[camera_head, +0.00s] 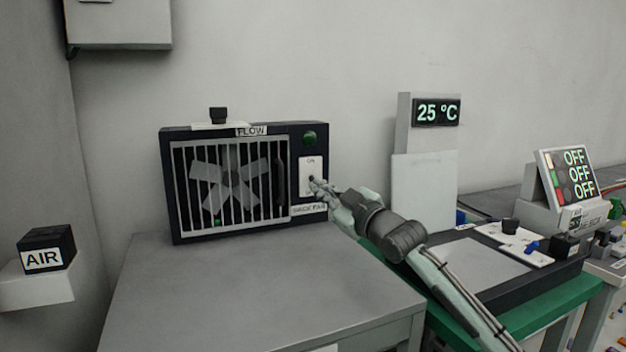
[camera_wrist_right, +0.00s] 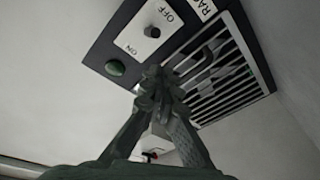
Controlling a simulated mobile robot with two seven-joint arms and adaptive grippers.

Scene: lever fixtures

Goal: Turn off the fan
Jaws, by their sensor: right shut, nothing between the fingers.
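The fan (camera_head: 228,185) is a dark box with a white grille, standing on a grey table against the wall. Its white switch plate (camera_head: 307,176) is on the right side of the front, with ON at the top. In the right wrist view the plate (camera_wrist_right: 150,32) shows ON and OFF labels and a dark round knob (camera_wrist_right: 152,31) between them. A green round light (camera_head: 310,138) sits above the plate. My right gripper (camera_head: 314,184) is shut and empty, with its tips at the plate in the head view; whether they touch it I cannot tell. My left gripper is not in view.
A dark knob (camera_head: 218,115) stands on top of the fan box. A 25 °C display (camera_head: 437,112) stands to the right, beside a green-edged bench with switches. An OFF panel (camera_head: 570,175) is far right. The grey table (camera_head: 240,290) before the fan is clear.

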